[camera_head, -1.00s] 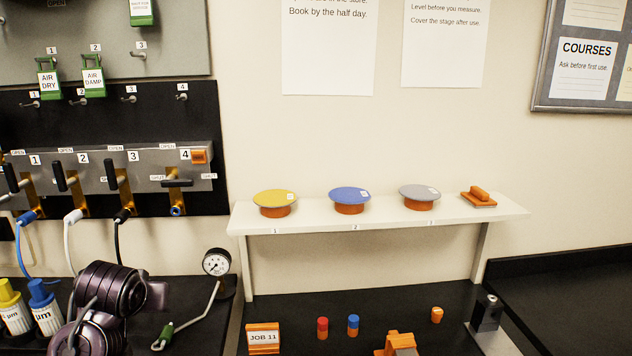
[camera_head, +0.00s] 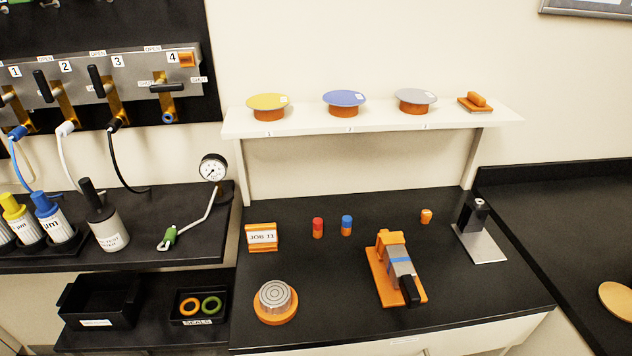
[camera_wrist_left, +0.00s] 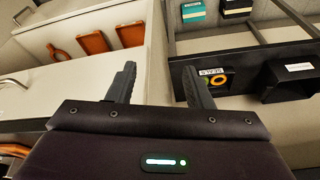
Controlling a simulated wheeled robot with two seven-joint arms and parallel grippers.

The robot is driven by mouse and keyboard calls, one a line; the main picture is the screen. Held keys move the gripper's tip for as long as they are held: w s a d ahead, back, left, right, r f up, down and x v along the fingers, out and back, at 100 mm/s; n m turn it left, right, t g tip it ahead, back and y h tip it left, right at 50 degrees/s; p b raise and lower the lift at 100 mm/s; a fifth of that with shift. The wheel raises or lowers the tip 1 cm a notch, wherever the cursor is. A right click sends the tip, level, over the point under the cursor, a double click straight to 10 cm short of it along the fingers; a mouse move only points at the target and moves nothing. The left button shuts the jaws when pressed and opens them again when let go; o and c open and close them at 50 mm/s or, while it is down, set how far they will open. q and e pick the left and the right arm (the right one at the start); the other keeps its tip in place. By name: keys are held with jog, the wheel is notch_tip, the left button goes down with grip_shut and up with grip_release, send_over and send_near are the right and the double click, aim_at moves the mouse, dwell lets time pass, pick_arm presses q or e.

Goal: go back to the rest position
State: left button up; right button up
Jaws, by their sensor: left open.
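My left gripper (camera_wrist_left: 160,85) shows in the left wrist view with its two dark fingers apart and nothing between them. It points toward the bench front, with an open drawer on the left and the lower shelf on the right. Neither gripper shows in the head view now. My right gripper is in neither current view.
On the bench stand an orange-based device (camera_head: 395,270), a round metal piece on an orange base (camera_head: 275,300), a JOB 11 block (camera_head: 262,238) and a metal stand (camera_head: 480,235). A shelf (camera_head: 370,123) holds three discs. A black bin (camera_head: 100,302) sits lower left.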

pick_arm(q)
jog(key=s+f+g, duration=0.1)
jog(key=s+f, duration=0.2)
jog(key=f, duration=2.6)
jog(key=s+a+f, duration=0.2)
jog(key=s+f, duration=0.6)
jog(key=s, duration=0.1)
jog(key=s+a+f+g, duration=0.1)
jog(key=s+f, duration=0.7)
jog(key=s, duration=0.2)
jog(key=shift+a+f, duration=0.25)
jog(key=shift+a, duration=0.15)
